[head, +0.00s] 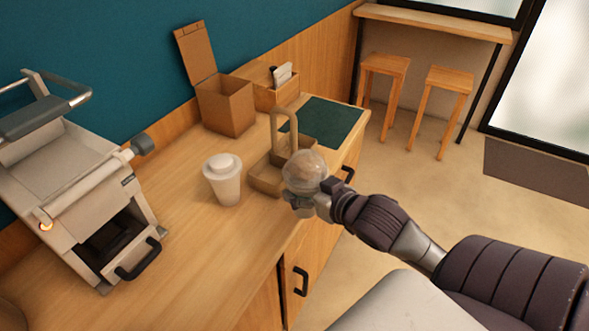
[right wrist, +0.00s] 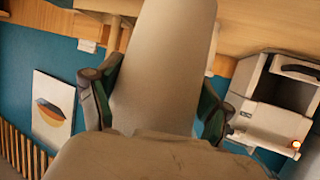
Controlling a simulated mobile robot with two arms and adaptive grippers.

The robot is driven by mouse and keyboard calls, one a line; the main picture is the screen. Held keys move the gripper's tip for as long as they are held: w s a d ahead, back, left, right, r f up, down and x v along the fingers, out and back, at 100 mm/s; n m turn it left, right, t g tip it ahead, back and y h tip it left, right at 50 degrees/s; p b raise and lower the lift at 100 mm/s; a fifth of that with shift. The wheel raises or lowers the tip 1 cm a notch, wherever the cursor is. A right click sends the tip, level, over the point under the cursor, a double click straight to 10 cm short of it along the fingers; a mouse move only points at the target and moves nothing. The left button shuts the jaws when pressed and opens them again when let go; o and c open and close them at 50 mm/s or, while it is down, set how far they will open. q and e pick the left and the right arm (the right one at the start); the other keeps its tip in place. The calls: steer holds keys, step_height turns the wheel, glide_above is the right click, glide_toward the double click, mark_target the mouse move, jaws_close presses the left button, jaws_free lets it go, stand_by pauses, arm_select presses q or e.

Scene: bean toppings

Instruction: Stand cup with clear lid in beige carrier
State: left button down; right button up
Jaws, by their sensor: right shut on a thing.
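The cup with the clear domed lid (head: 304,165) is in my right gripper (head: 312,203), in front of the beige carrier. Most of its body is hidden by the gripper in the head view. In the right wrist view its pale body (right wrist: 165,65) stands between the two fingers of the right gripper (right wrist: 155,100), which is shut on it. The beige carrier (head: 262,184) with its tall loop handle (head: 275,124) stands on the counter, partly hidden behind the lid. My left gripper is not in view.
A white cup with a white lid (head: 223,178) stands on the counter left of the carrier. An open cardboard box (head: 228,108), a wooden holder (head: 272,90) and a dark green mat (head: 330,122) lie behind. A grey machine (head: 80,190) occupies the left.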

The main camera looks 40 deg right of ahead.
steer(key=d, duration=0.2)
steer(key=shift+s+d+r+b, duration=0.1)
steer(key=shift+s+d+b, duration=0.05)
steer(key=shift+d+b, duration=0.2)
steer(key=shift+w+r, duration=0.2)
steer(key=shift+w, duration=0.3)
steer(key=shift+w+r, duration=0.2)
steer(key=shift+w, duration=0.3)
steer(key=w+p, duration=0.3)
steer(key=w, duration=1.3)
steer(key=shift+d+f+p, duration=0.15)
steer(key=shift+f+p, duration=0.05)
steer(key=shift+f, duration=1.65)
steer(key=shift+d+f+p, duration=0.1)
steer(key=shift+f+p, duration=0.05)
steer(key=shift+f, duration=1.7)
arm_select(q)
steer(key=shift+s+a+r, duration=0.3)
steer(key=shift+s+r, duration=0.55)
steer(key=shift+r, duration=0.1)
arm_select(e)
steer(key=o, duration=0.6)
steer(key=shift+f, duration=0.1)
steer(key=shift+c, duration=0.2)
